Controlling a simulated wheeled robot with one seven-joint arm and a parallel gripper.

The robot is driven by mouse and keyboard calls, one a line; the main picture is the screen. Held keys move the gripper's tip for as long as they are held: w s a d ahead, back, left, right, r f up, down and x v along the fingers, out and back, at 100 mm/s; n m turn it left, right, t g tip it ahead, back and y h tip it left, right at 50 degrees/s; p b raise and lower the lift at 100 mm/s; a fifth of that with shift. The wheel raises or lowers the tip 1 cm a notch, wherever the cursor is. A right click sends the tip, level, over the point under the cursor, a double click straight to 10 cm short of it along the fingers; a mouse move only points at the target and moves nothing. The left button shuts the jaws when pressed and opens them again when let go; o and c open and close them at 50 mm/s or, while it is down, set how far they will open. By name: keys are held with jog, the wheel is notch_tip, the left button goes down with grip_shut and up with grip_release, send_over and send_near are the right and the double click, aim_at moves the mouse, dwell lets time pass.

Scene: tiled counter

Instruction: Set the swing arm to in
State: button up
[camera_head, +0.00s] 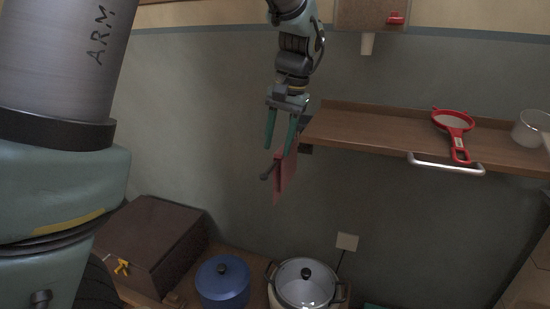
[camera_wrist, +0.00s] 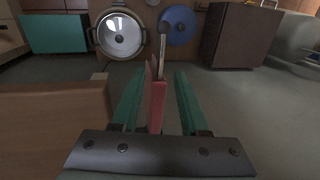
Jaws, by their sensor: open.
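The swing arm (camera_head: 267,175) is a thin dark rod with a knobbed end, with a pink cloth (camera_head: 285,175) hanging on it. It sits by the left end of a wooden shelf, and its far mount is mostly hidden. In the wrist view the swing arm (camera_wrist: 163,45) points away from me, and the cloth (camera_wrist: 155,100) stands edge-on between my fingers. My gripper (camera_head: 279,150) is open, fingers pointing down, just above the rod in the head view. In the wrist view my gripper's (camera_wrist: 156,85) green fingers lie either side of the cloth, with gaps showing.
The wooden shelf (camera_head: 370,128) is close on the right of my gripper and holds a red strainer (camera_head: 455,122) and a clear container (camera_head: 530,128). A metal bar (camera_head: 445,166) runs along its front. Below are a brown box (camera_head: 150,240), a blue pot (camera_head: 222,282) and a lidded steel pot (camera_head: 305,284).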

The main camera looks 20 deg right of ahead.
aim_at(273, 165)
jog(key=shift+w+a+f, duration=0.15)
jog(key=shift+f, duration=0.9)
jog(key=shift+w+a+f, duration=0.15)
jog(key=shift+f, duration=0.9)
grip_shut()
